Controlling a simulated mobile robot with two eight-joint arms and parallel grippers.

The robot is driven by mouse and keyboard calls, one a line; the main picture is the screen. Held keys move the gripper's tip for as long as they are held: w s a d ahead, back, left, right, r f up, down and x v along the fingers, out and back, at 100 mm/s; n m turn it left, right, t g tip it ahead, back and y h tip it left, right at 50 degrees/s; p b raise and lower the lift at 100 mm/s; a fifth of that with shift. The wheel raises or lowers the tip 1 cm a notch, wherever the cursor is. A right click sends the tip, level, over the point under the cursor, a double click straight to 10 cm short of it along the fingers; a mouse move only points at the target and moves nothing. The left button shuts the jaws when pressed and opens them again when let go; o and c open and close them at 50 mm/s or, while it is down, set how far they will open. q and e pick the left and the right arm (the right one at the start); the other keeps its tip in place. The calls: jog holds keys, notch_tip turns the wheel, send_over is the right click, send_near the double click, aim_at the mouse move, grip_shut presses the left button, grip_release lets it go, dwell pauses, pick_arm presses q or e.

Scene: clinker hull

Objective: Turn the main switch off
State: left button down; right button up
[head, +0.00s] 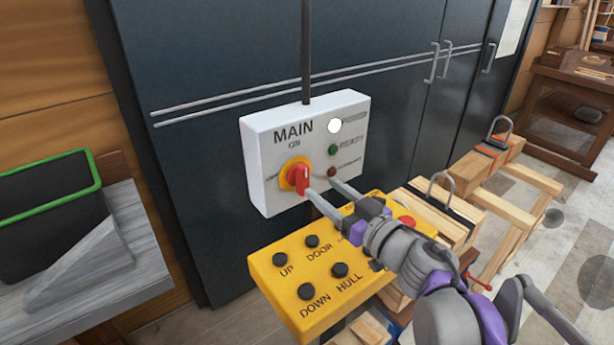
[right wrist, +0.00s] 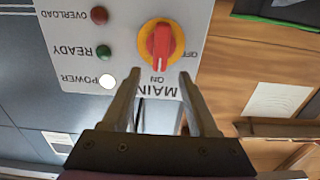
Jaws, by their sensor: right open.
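The main switch (head: 299,179) is a red knob on a yellow ring, low on the left side of a white MAIN box (head: 262,150). In the right wrist view, which shows the box upside down, the knob (right wrist: 161,44) has its white mark towards ON; OFF is printed to one side. My right gripper (head: 321,187) is open and empty, its fingertips close in front of the box, near the knob's right side in the head view. In the wrist view the fingertips (right wrist: 158,76) lie either side of the ON label, with the knob beyond them. Contact cannot be told.
The white POWER lamp (head: 335,125) looks lit; the green READY lamp (head: 334,150) and red OVERLOAD lamp (head: 331,172) look dark. A yellow button panel (head: 291,266) sits below the box, under my right arm. A grey bench (head: 140,235) with a dark, green-rimmed bin (head: 50,215) stands left.

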aim_at(306, 175)
jog(key=x, duration=0.6)
jog(key=shift+w+a, duration=0.25)
jog(key=shift+w, duration=0.05)
grip_shut()
